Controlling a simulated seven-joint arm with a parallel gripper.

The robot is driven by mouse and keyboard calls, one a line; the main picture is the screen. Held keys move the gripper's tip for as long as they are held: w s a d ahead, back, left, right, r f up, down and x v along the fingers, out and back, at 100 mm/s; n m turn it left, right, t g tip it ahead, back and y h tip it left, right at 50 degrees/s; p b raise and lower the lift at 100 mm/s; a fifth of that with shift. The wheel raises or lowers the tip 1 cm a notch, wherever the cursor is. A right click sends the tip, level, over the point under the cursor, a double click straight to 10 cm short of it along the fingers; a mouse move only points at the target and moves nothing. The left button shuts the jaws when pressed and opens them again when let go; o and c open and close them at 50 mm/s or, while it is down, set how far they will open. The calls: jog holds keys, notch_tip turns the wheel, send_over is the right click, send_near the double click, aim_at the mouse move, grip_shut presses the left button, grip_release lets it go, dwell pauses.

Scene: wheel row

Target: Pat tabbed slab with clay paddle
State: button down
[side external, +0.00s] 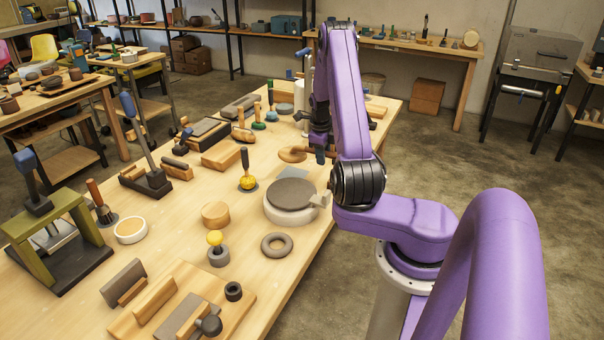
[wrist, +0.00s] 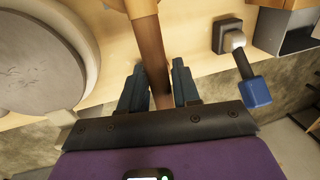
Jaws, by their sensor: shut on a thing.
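My gripper (side external: 320,156) is shut on the brown wooden handle of the clay paddle (side external: 293,154); the handle also runs up between the two blue-grey fingers in the wrist view (wrist: 150,50). The paddle's rounded end points left in the side view, held above the table, apart from the slab. A dark grey round slab (side external: 291,191) lies on a pale round base, with a light block-like tab (side external: 320,199) at its right edge. In the wrist view the grey disc (wrist: 38,55) fills the upper left, cut by the frame. The paddle's far end is out of that view.
A grey ring (side external: 276,244), a wooden disc (side external: 215,213) and a yellow-topped tool (side external: 248,182) stand near the slab. A blue-handled lever (wrist: 254,92) on a dark base is right of my gripper in the wrist view. Wooden blocks and tools crowd the table beyond.

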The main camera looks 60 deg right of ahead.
jog(key=s+a+r, duration=1)
jog(key=r, duration=0.2)
jog(key=shift+s+a, duration=0.2)
jog(key=shift+a, duration=0.15)
dwell(0.5)
jog(key=w+d+f+n+t+y, duration=0.1)
jog(key=w+d+f+n+t, duration=0.1)
jog(key=w+n, duration=0.6)
jog(key=shift+d+f+n, duration=0.75)
jog(key=shift+d+n, duration=0.4)
jog(key=shift+n, duration=0.85)
jog(key=shift+s, duration=0.1)
jog(key=shift+s+x, duration=0.1)
jog(key=shift+x, duration=0.6)
jog(key=shift+s+x, duration=0.15)
jog(key=shift+x, duration=0.55)
